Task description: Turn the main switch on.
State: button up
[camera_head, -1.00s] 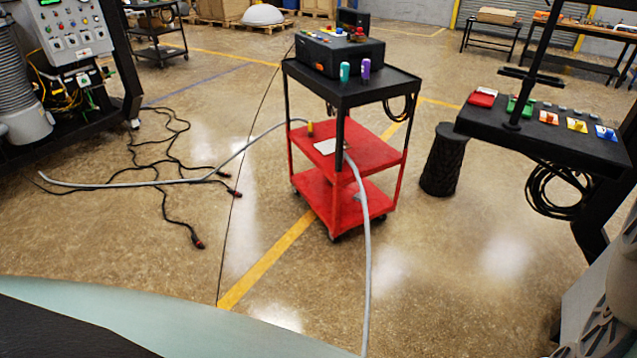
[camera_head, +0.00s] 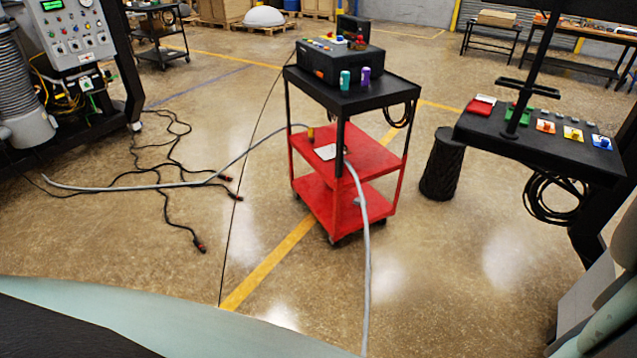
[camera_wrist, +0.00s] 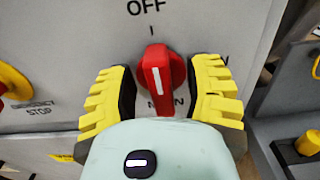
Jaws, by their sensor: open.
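The main switch (camera_wrist: 158,75) is a red rotary handle with a white line on a grey panel, in the wrist view. Its handle stands nearly upright. "OFF" is printed above it with a short mark; letters below are partly covered. My gripper (camera_wrist: 160,92) is open, with one yellow-and-black finger to the left of the handle and one to the right. Small gaps seem to show on both sides, but I cannot tell whether a finger touches it. The gripper's pale green body hides the panel below. I cannot pick out the gripper or the switch in the head view.
An emergency stop (camera_wrist: 12,82) with a yellow ring sits left of the switch. A red cart (camera_head: 372,158) with a grey hose stands mid-floor. A tool stand (camera_head: 560,148) is at right, a control cabinet (camera_head: 82,45) at left. Cables (camera_head: 165,180) lie on the floor.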

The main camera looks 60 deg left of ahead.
jog(key=shift+w+d, duration=0.2)
jog(key=shift+d, duration=0.25)
grip_shut()
dwell(0.3)
jog(key=shift+a, duration=0.1)
